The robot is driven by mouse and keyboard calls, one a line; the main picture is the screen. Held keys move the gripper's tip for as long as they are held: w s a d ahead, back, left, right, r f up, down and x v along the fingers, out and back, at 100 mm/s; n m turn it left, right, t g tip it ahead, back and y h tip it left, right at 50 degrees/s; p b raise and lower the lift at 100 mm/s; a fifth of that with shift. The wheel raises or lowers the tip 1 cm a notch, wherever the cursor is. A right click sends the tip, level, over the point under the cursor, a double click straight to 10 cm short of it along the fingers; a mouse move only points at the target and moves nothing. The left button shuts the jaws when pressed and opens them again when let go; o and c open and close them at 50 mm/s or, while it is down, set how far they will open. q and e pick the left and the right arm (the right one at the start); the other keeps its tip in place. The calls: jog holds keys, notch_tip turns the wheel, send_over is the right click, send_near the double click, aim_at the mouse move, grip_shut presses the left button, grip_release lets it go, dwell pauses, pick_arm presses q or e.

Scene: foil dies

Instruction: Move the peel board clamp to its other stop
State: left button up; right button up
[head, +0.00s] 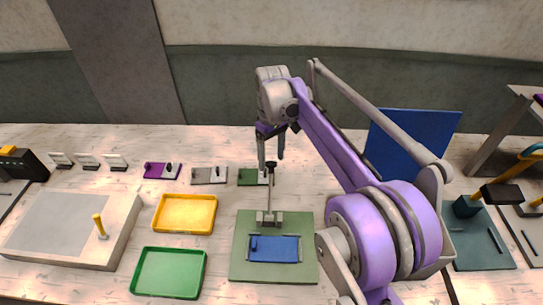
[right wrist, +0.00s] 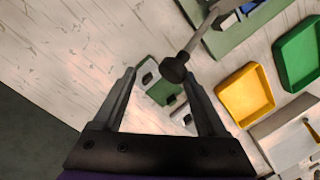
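The peel board (head: 240,271) is a flat green plate with a blue panel (head: 275,250) on it. The clamp (head: 268,216) at its back edge has a grey base and a lever standing up, ending in a black knob (head: 270,165). In the right wrist view the knob (right wrist: 175,69) shows close to the fingertips, with the shaft running up to the right. My right gripper (head: 271,163) points down over the knob. Its fingers (right wrist: 160,76) are spread apart; I see no contact with the knob. My left gripper is not in view.
A yellow tray (head: 185,214) and green tray (head: 168,272) lie left of the board. Small purple (head: 162,170), grey (head: 209,175) and green (head: 249,177) blocks stand behind. A grey slab (head: 60,225) is at far left. A blue panel (head: 411,145) stands behind my right arm.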

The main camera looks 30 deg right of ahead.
dwell(0.5)
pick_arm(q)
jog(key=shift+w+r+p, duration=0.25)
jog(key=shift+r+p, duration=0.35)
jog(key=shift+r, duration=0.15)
pick_arm(e)
notch_tip(320, 180, up, 11)
jog(key=w, duration=0.1)
jog(key=shift+w+d, duration=0.15)
jog(key=shift+d, duration=0.25)
jog(key=shift+f, duration=0.15)
